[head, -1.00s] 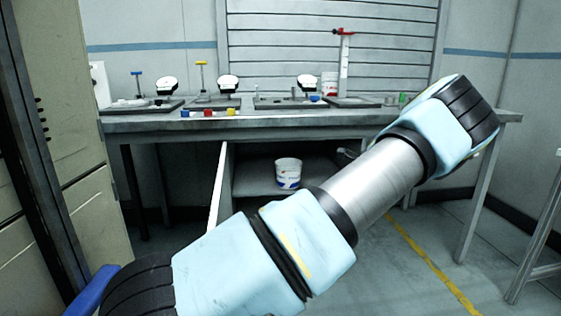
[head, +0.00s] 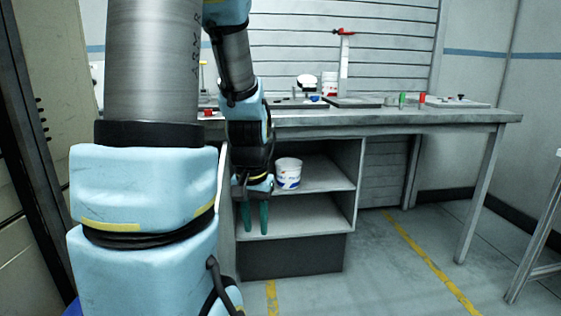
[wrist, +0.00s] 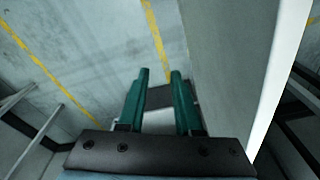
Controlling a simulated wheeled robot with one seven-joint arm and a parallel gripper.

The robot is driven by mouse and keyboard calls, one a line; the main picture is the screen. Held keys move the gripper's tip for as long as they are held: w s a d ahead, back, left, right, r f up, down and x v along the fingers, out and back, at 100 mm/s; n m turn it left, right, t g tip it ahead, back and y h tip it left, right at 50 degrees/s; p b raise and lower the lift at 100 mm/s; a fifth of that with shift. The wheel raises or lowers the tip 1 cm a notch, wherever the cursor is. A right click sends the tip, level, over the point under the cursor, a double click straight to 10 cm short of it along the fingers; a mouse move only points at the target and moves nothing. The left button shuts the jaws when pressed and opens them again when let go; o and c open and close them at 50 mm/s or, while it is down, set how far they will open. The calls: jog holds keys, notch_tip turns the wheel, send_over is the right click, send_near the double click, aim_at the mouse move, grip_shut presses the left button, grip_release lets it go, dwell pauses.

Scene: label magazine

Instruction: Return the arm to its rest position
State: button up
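My gripper (head: 255,216) hangs pointing down in the head view, in front of the shelf unit under the workbench. Its two green fingers are parted with a gap between them and nothing held. In the wrist view my gripper (wrist: 158,80) also shows its fingers apart and empty, with grey floor and a yellow line beyond. My arm is bent, and its upper links fill the left of the head view and hide part of the bench.
The workbench (head: 400,120) carries fixtures, a red-topped upright post (head: 344,65), a green piece (head: 402,100) and a red piece (head: 422,98). A white tub (head: 288,173) stands on the shelf (head: 325,175) beside my gripper.

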jog(key=s+a+n, duration=0.1)
jog(key=s+n, duration=0.1)
jog(key=s, duration=0.2)
notch_tip(320, 180, up, 19)
jog(key=p, duration=1.8)
jog(key=shift+r, duration=0.1)
